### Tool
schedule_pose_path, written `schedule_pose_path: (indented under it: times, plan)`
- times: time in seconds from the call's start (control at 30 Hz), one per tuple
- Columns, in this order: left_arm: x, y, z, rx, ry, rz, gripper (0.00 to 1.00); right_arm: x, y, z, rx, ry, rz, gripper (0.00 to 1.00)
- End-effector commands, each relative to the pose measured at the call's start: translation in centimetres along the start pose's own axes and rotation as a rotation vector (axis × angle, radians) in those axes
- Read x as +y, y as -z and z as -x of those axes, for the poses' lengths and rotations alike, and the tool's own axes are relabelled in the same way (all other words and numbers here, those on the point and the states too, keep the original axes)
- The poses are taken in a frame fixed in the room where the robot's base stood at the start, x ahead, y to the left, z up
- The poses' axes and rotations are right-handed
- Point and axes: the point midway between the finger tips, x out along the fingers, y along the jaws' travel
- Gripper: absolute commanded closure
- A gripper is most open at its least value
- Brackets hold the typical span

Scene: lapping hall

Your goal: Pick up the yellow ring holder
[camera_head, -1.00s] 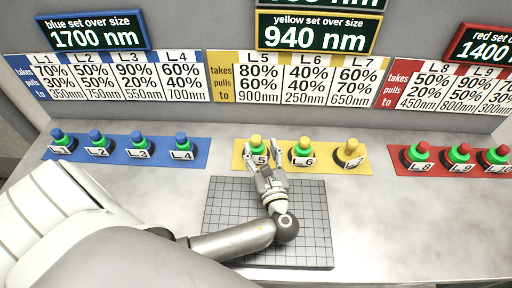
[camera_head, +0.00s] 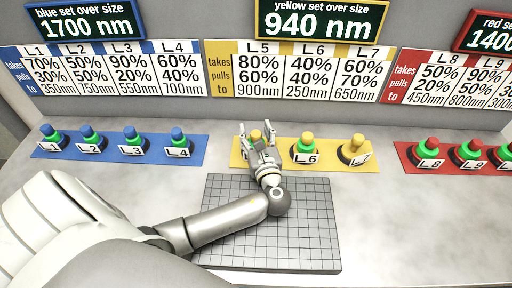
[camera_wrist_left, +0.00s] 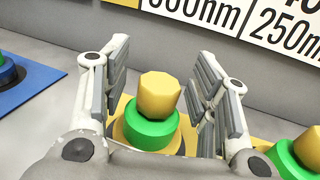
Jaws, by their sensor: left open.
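Three holders with yellow knobs stand in a row on a yellow mat (camera_head: 324,164): L5 (camera_head: 256,134), L6 (camera_head: 306,146) and L7 (camera_head: 354,146). L6 has a green ring under its knob; L7 looks yellow with a dark base and no green. My left gripper (camera_head: 257,130) is open at L5, its fingers on either side of the knob and partly hiding the holder. In the left wrist view the L5 yellow knob (camera_wrist_left: 159,96) and green ring (camera_wrist_left: 150,133) lie between the spread fingers of the left gripper (camera_wrist_left: 160,62), with a gap on each side. My right gripper is not in view.
A gridded grey plate (camera_head: 300,230) lies in front of the yellow mat. Blue-knobbed holders stand on a blue mat (camera_head: 60,153) at left, red-knobbed ones on a red mat (camera_head: 408,157) at right. A wall with signs (camera_head: 290,72) rises behind.

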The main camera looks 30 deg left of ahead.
Motion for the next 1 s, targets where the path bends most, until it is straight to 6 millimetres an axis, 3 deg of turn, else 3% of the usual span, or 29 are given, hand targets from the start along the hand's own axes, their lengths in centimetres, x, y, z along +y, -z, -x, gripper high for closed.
schedule_pose_path:
  times: [0.07, 0.5, 1.0]
  plan:
    - [0.0, -0.03, 0.02, 0.0, 0.0, 0.0, 0.46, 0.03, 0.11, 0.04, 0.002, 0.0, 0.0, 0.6]
    - [-0.01, 0.0, 0.06, 0.0, 0.0, 0.0, 1.0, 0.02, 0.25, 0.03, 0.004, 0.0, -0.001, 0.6]
    - [-0.04, -0.66, 0.06, -0.001, 0.001, 0.002, 1.0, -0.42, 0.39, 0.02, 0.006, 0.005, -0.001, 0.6]
